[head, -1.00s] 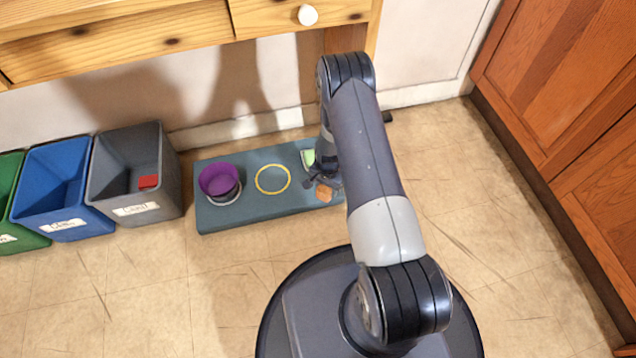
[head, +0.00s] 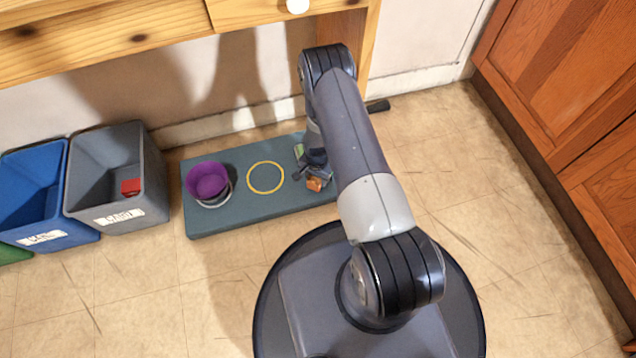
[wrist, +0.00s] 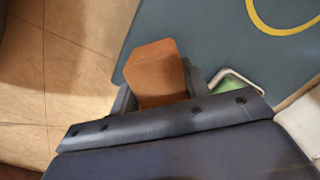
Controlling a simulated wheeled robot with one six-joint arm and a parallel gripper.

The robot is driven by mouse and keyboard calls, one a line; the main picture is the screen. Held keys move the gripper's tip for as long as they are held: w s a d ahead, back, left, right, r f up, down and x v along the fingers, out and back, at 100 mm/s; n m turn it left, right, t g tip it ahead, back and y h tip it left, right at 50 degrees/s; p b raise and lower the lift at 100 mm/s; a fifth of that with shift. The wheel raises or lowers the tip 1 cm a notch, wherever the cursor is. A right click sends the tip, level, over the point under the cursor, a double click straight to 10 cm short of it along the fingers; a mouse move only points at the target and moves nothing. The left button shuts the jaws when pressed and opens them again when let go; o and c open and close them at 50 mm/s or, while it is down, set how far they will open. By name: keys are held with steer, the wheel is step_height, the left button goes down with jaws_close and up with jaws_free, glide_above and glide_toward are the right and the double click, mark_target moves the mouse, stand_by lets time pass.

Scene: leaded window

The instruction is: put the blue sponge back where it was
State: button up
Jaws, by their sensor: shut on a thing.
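No blue sponge is recognisable in either view. My gripper (head: 316,174) is at the right end of a low blue-grey platform (head: 240,216). In the wrist view my gripper (wrist: 160,92) is shut on an orange-brown block (wrist: 155,70), which also shows in the head view (head: 314,184). I cannot tell whether the block touches the platform. A green thing in a pale-rimmed holder (wrist: 232,84) lies close beside the gripper, partly hidden by it.
A yellow ring (head: 281,180) lies bare mid-platform. A purple bowl (head: 207,180) stands at a grey ring at the left end. Left are a grey bin (head: 90,205) with a red block (head: 131,187), a blue bin (head: 45,215) and a green one. Wooden cabinets stand right.

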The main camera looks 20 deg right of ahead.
mark_target(317, 183)
steer(key=shift+f+b, duration=0.6)
steer(key=shift+f, duration=1.1)
steer(key=shift+f, duration=0.15)
steer(key=o, duration=1.1)
step_height(317, 183, up, 8)
steer(key=p, duration=0.3)
